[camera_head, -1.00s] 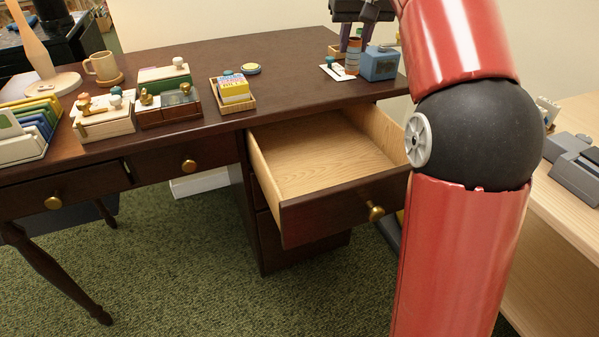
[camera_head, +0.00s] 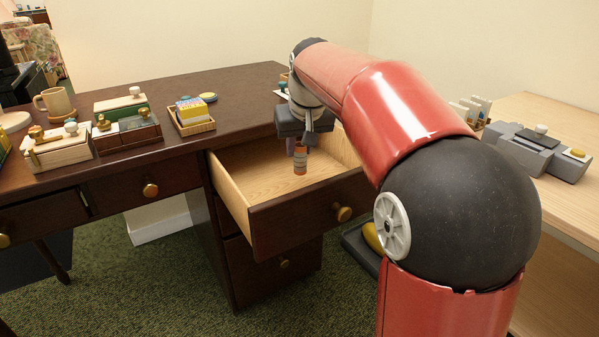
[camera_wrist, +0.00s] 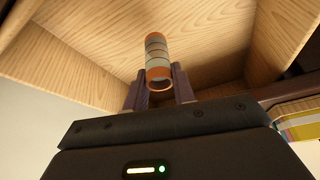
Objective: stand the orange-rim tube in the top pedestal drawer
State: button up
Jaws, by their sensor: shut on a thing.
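The orange-rim tube (camera_head: 300,160) is a short cylinder with orange ends and a grey-white middle. My gripper (camera_head: 300,140) points down over the open top pedestal drawer (camera_head: 228,190) and is shut on the tube, which hangs upright below it. In the wrist view the tube (camera_wrist: 157,57) sits between the two purple-grey fingers (camera_wrist: 160,88), with the drawer's bare wooden floor (camera_wrist: 100,28) beyond it. I cannot tell whether the tube's lower end touches the floor. My arm hides the drawer's right back part in the head view.
The dark desktop (camera_head: 240,88) holds a small tray with a yellow box (camera_head: 192,110), lidded boxes (camera_head: 125,118) and a mug (camera_head: 55,101). The drawer's front panel (camera_head: 300,215) and side walls border the tube. A light wooden table (camera_head: 550,118) stands right.

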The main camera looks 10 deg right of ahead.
aim_at(300, 166)
jog(key=shift+f+b, duration=0.55)
jog(key=shift+f, duration=2.05)
jog(key=shift+f, duration=0.2)
jog(key=o, duration=1)
jog(key=shift+c, duration=0.2)
jog(key=shift+r, duration=0.1)
jog(key=p+v, duration=0.2)
jog(key=v, duration=1)
jog(key=shift+r, duration=0.15)
